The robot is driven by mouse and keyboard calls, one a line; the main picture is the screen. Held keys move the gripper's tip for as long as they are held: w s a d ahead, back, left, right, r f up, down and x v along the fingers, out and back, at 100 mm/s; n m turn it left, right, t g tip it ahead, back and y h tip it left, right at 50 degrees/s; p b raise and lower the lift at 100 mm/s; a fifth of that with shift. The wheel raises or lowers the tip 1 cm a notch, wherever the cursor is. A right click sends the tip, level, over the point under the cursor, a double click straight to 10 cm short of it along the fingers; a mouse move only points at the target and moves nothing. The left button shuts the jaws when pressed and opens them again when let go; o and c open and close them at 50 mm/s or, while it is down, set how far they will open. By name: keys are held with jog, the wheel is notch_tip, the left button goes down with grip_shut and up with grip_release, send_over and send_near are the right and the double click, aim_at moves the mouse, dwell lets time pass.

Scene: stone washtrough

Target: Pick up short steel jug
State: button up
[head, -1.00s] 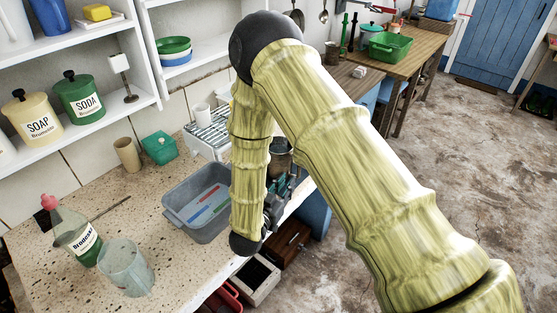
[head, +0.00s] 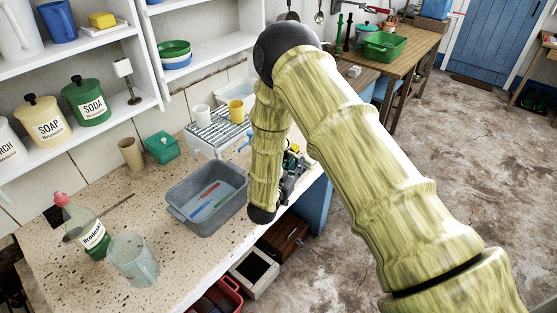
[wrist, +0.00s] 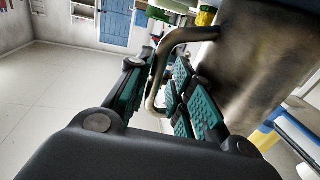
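The short steel jug (wrist: 262,62) fills the upper right of the wrist view, with a dull brownish-grey body. Its bent handle (wrist: 163,62) curves out to the left. My gripper (wrist: 166,88) has its teal-padded fingers on either side of the handle, close to it. Whether both pads press on the handle cannot be told. In the head view my gripper (head: 287,188) is partly behind my arm, at the counter's right edge. The jug cannot be made out there; my arm covers that spot.
A grey basin (head: 180,212) stands on the speckled counter (head: 100,185) left of my gripper. A white rack (head: 215,135) with a yellow mug (head: 236,110) is behind. A green bottle (head: 88,232) and a clear beaker (head: 133,262) stand at front left. Floor at right is open.

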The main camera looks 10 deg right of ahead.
jog(key=shift+s+r, duration=0.2)
grip_shut()
jog(key=shift+w+r, duration=0.1)
jog(key=shift+w, duration=0.05)
